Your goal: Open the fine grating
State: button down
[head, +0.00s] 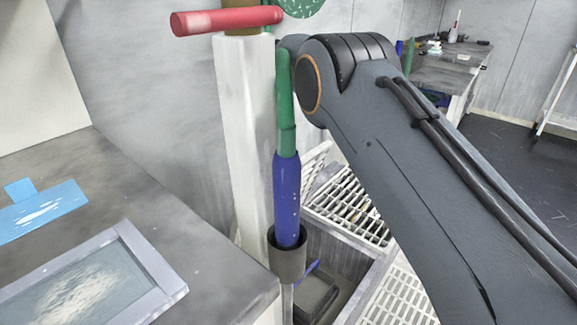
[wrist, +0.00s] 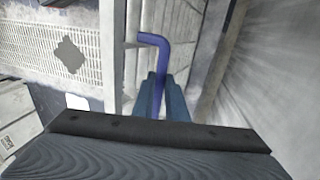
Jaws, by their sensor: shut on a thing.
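In the wrist view my gripper (wrist: 160,80) is shut on a thin blue bent rod (wrist: 157,42), whose upper end turns to the left. A white grating with small, close holes (wrist: 30,37) lies at the upper left there, with a dark patch in it. In the head view a close-holed white grating (head: 400,298) shows at the bottom, partly behind my arm. A thin blue piece (head: 306,271) shows over the open compartment; I cannot tell if it is the same rod. My gripper does not show clearly in the head view.
A wider-slotted white grating (head: 352,207) lies behind the compartment. A white post (head: 247,130) with a red handle (head: 215,20) and a green and blue tool (head: 287,200) in a dark holder stand close to my arm. A grey bench (head: 190,215) fills the left.

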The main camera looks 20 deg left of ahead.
jog(key=shift+s+a+f, duration=0.15)
jog(key=shift+a+f, duration=0.25)
jog(key=shift+f, duration=0.1)
jog(key=c, duration=1.9)
grip_release()
jog(key=shift+a+f, duration=0.1)
jog(key=shift+f, duration=0.05)
jog(key=shift+o, duration=0.7)
jog(key=shift+w+d+r, duration=0.2)
jog(key=shift+r, duration=0.15)
notch_tip(320, 180, up, 7)
jog(key=a, duration=0.1)
jog(key=shift+w+a+r, duration=0.2)
jog(key=shift+w+a, duration=0.05)
jog(key=shift+a, duration=0.05)
jog(key=shift+d+r, duration=0.1)
